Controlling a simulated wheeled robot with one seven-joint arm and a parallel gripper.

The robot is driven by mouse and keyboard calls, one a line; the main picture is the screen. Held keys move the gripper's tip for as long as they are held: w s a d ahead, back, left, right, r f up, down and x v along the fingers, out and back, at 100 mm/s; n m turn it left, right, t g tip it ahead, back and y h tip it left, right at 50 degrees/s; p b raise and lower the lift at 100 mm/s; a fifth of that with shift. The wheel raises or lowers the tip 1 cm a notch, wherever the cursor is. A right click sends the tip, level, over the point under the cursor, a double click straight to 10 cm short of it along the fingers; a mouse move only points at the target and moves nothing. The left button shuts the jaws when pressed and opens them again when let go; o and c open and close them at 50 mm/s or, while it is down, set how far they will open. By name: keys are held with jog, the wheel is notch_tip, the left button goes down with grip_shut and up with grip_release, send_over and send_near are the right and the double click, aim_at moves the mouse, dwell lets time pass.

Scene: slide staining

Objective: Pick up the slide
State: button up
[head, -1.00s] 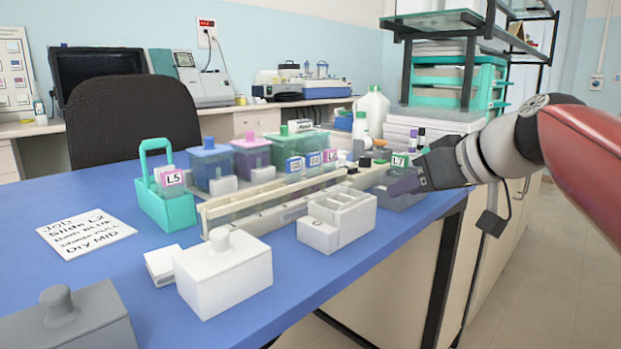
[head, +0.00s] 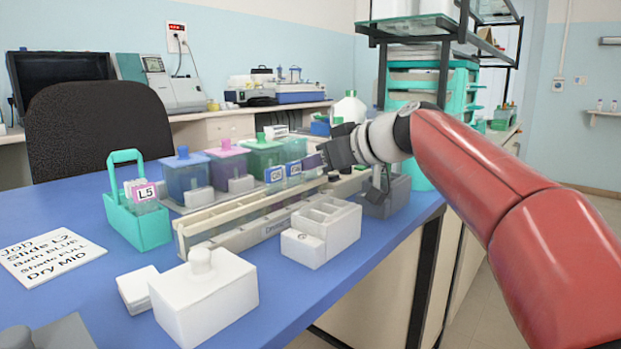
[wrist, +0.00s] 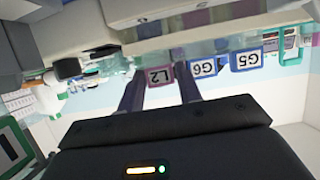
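In the wrist view the picture is upside down. The slide with the pink L2 label (wrist: 160,77) shows between the two fingers of my gripper (wrist: 159,84). The fingers are spread, one on each side of the label; I cannot tell whether they touch it. Blue-labelled slides G6 (wrist: 203,68) and G5 (wrist: 246,60) stand in line beside it. In the head view my gripper (head: 322,158) is at the far end of this row, beside the blue-labelled slides (head: 284,171), and the L2 label is hidden or too small to tell there.
A blue-lidded bath (head: 186,178), a pink-lidded bath (head: 228,168) and a green-lidded bath (head: 264,157) stand behind the row. A green carrier (head: 147,228) holds L5. A white compartment box (head: 335,235), a lidded white box (head: 205,300) and a job card (head: 50,257) are nearer.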

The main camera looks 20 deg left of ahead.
jog(key=c, duration=0.7)
jog(key=shift+r, duration=0.1)
